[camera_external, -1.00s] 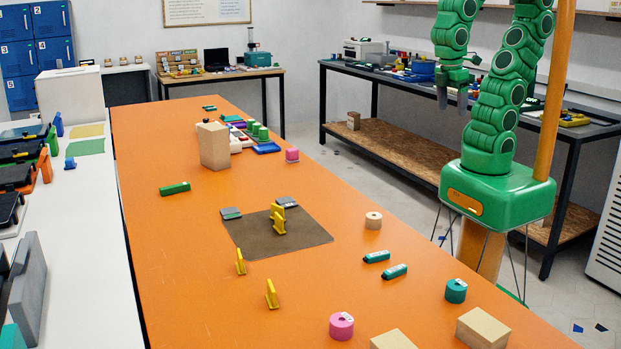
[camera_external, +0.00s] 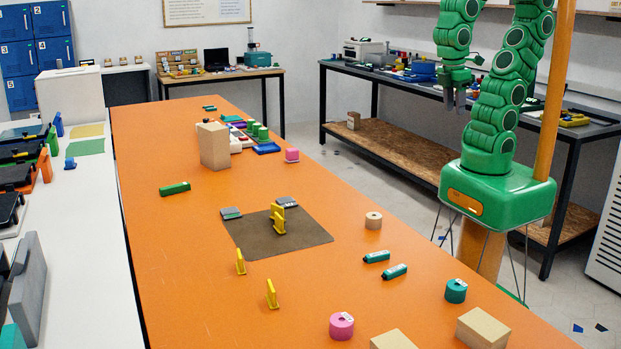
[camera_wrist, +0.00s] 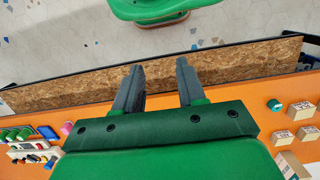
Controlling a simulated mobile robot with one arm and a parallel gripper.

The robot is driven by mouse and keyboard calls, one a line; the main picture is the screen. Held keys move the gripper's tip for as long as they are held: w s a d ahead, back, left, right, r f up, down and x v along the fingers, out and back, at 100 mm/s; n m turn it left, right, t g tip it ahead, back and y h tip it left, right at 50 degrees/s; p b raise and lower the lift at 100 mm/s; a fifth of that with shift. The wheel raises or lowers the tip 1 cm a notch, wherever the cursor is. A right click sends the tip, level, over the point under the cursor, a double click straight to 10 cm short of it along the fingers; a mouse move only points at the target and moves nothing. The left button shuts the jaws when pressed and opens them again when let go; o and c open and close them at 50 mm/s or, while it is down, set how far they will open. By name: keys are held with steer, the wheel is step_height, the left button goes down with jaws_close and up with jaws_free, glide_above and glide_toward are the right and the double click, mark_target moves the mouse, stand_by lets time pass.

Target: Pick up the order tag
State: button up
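My gripper (camera_external: 456,101) hangs in the air beyond the right side of the orange table, in front of the shelf bench. In the wrist view my gripper (camera_wrist: 159,66) has its two grey fingers apart with nothing between them. No thing is clearly readable as the order tag. Small yellow upright pieces stand on the orange table: one pair on the brown mat (camera_external: 260,244), one piece (camera_external: 240,262) at its front edge and one (camera_external: 272,295) nearer. Small grey pieces (camera_external: 231,213) lie at the mat's back edge.
The orange table (camera_external: 180,260) also carries a cardboard box (camera_external: 214,146), teal pieces (camera_external: 394,272), tape-like rolls (camera_external: 341,326) and a tan block (camera_external: 482,328). A bench with a wooden lower shelf (camera_external: 400,150) stands behind my arm. The table's left middle is mostly clear.

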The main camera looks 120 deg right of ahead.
steer(key=w+a+r+m+y, duration=0.1)
steer(key=w+a+m, duration=0.1)
steer(key=w, duration=0.7)
steer(key=w+a+r+m, duration=0.2)
steer(key=w+a+m, duration=0.1)
steer(key=w, duration=0.6)
steer(key=m+t+y, duration=0.3)
steer(key=m+y, duration=0.2)
steer(key=m, duration=1)
glide_above(271, 284)
steer(key=d, duration=0.3)
step_height(271, 284, down, 22)
steer(key=shift+s+d+x, duration=0.1)
steer(key=shift+s+x, duration=0.05)
steer(key=shift+x, duration=1.8)
steer(key=shift+s+d+x, duration=0.15)
steer(key=shift+x, duration=1.75)
steer(key=shift+f, duration=0.15)
jaws_close()
